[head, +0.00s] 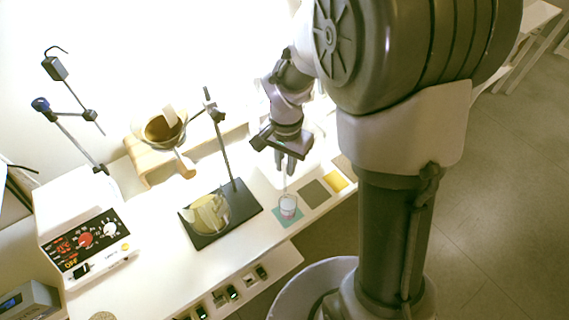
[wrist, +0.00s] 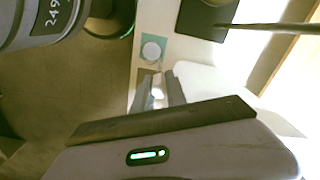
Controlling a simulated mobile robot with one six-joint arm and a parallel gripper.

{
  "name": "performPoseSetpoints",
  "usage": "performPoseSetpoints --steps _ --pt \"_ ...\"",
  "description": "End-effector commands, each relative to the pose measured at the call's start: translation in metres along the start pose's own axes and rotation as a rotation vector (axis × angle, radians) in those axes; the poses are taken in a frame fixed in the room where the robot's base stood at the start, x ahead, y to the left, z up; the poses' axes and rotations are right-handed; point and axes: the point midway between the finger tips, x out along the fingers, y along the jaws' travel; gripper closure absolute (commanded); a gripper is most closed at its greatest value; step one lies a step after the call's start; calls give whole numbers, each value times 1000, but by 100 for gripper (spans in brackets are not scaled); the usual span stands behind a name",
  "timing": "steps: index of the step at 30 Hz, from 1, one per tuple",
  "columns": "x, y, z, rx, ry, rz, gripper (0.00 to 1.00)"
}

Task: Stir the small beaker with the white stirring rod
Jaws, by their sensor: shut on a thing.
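The small beaker (head: 288,206) stands upright on a teal square mat (head: 278,219) near the table's front edge, with pale pinkish contents. My gripper (head: 286,168) is above the beaker and shut on the thin white stirring rod (head: 285,187), which hangs down nearly upright. The rod's lower end reaches the beaker, but I cannot tell how deep it goes. In the wrist view my gripper (wrist: 160,92) shows its two fingers close together over the teal mat (wrist: 152,47), and the beaker (wrist: 151,51) shows as a pale round shape on it.
A ring stand with a dark base (head: 243,208) and a glass vessel stands left of the beaker. A hot plate (head: 83,243) is at the far left. A filter funnel (head: 163,128) is behind. Grey (head: 315,194) and yellow (head: 335,182) squares lie right of the beaker.

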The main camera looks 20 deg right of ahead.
Motion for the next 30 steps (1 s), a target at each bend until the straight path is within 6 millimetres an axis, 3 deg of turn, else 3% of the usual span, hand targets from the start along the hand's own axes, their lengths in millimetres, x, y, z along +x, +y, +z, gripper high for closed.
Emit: performPoseSetpoints --steps 9,15,19,30 --pt "-14 14 11 1055 0 -2 100" --pt "-20 20 16 1510 -1 -1 100" --pt "-22 21 17 1604 -1 -1 100" --pt "-21 21 17 1609 0 -1 100"
